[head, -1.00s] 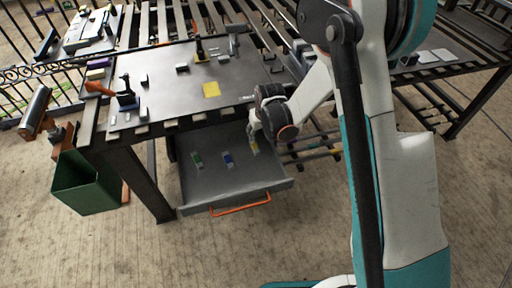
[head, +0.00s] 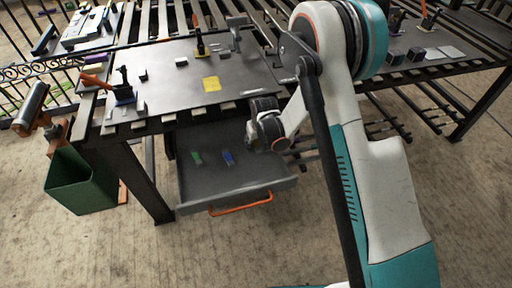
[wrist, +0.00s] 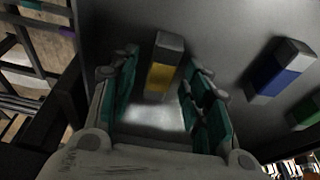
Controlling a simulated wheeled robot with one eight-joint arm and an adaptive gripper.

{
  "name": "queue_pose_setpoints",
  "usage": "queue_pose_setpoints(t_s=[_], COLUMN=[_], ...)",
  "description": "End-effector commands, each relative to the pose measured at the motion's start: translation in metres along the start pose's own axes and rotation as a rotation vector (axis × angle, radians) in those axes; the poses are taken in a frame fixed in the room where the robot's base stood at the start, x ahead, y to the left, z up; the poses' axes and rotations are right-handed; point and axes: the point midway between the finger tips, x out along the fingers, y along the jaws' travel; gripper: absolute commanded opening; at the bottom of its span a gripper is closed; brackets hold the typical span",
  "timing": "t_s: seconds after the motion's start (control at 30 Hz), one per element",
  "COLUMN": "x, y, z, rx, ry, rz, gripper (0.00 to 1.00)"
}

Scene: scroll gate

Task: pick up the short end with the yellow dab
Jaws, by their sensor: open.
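The short end with the yellow dab (wrist: 161,77) is a grey block with a yellow band, lying in the open drawer (head: 240,184). My gripper (wrist: 163,93) is open, and in the wrist view its green-padded fingers stand on either side of this block with gaps. I cannot tell how far above the drawer floor the fingertips are. In the head view my gripper (head: 251,135) is at the drawer's right side and hides the yellow-dab end. A blue-dabbed end (head: 228,157) and a green-dabbed end (head: 197,158) lie to its left in the drawer.
The drawer has raised walls and an orange handle (head: 240,204). The bench top (head: 160,90) overhangs its back, with a yellow square (head: 211,84) and small tools on it. A green bin (head: 82,182) hangs at the left. The front of the drawer floor is clear.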

Motion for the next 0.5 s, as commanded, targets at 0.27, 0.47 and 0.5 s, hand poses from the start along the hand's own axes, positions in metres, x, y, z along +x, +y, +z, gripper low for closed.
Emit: queue_pose_setpoints(t_s=[0.27,0.47,0.5], x=[-0.0015,-0.0017,-0.0017], y=[0.0001,0.0001,0.0001], z=[-0.0001,-0.0003,-0.0003], rx=[0.0,0.0,0.0], ry=[0.0,0.0,0.0], rz=[0.0,0.0,0.0], gripper=[0.15,0.0,0.0])
